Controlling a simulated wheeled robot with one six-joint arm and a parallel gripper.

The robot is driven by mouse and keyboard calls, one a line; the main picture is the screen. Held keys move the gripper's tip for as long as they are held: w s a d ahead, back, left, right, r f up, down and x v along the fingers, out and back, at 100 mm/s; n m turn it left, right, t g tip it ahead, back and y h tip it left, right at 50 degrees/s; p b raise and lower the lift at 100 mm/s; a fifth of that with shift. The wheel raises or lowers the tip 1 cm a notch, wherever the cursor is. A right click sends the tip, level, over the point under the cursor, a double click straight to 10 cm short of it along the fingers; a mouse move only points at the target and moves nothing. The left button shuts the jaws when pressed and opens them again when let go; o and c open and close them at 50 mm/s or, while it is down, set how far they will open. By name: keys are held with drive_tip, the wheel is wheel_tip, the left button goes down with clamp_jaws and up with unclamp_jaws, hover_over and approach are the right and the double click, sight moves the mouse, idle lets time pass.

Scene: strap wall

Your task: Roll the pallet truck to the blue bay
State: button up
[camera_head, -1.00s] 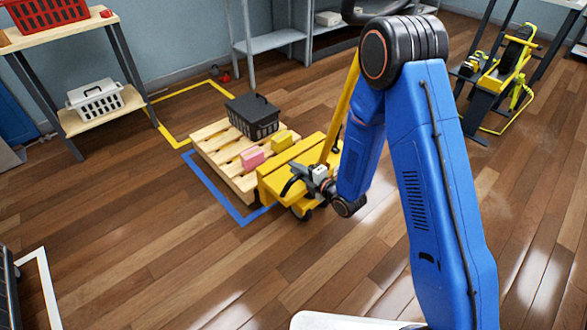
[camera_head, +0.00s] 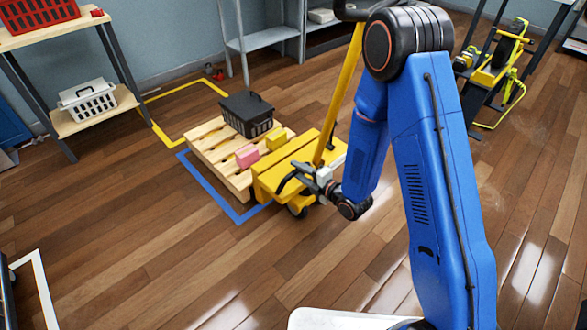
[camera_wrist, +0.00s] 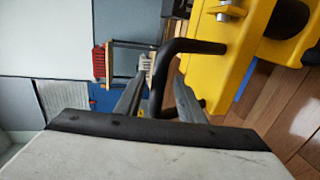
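The yellow pallet truck (camera_head: 270,185) carries a wooden pallet (camera_head: 215,156) with a black crate (camera_head: 240,121), a pink block (camera_head: 247,155) and a yellow block (camera_head: 276,139). The blue bay (camera_head: 207,189) is a floor outline; its left and near edges show beside the pallet, which lies mostly inside them, and the rest is hidden. My gripper (camera_head: 309,173) is at the truck's near side. In the wrist view, the fingers of my gripper (camera_wrist: 159,82) stand apart on both sides of the truck's black bar handle (camera_wrist: 195,46), with a gap beside the bar.
A yellow floor outline (camera_head: 160,134) lies behind the pallet. A yellow-black machine (camera_head: 493,75) stands at right. Floor at front left is open.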

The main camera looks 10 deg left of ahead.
drive_tip(key=shift+v, duration=1.95)
drive_tip(key=w+d+r+m+h, duration=0.45)
drive_tip(key=d+r+m, duration=0.25)
drive_tip(key=d+r, duration=0.3)
drive_tip(key=s+d+r+m+h, duration=0.5)
drive_tip(key=d+r+m, duration=0.25)
drive_tip(key=d, duration=0.45)
drive_tip(key=s+d+r+m+g, duration=0.1)
drive_tip(key=s+d+r+m, duration=0.2)
drive_tip(key=s, duration=0.7)
drive_tip(key=s+d+r+m+g+h, duration=0.1)
drive_tip(key=s+d+r+m, duration=0.3)
drive_tip(key=s, duration=0.6)
drive_tip(key=s+d+r+m+g+h, duration=0.1)
drive_tip(key=s+d+r+m+g, duration=0.2)
drive_tip(key=s+m, duration=0.3)
drive_tip(key=s+r, duration=0.1)
drive_tip(key=s, duration=0.3)
drive_tip(key=shift+s+d, duration=0.15)
drive_tip(key=shift+d, duration=0.05)
drive_tip(key=shift+m, duration=0.25)
drive_tip(key=shift+c, duration=0.6)
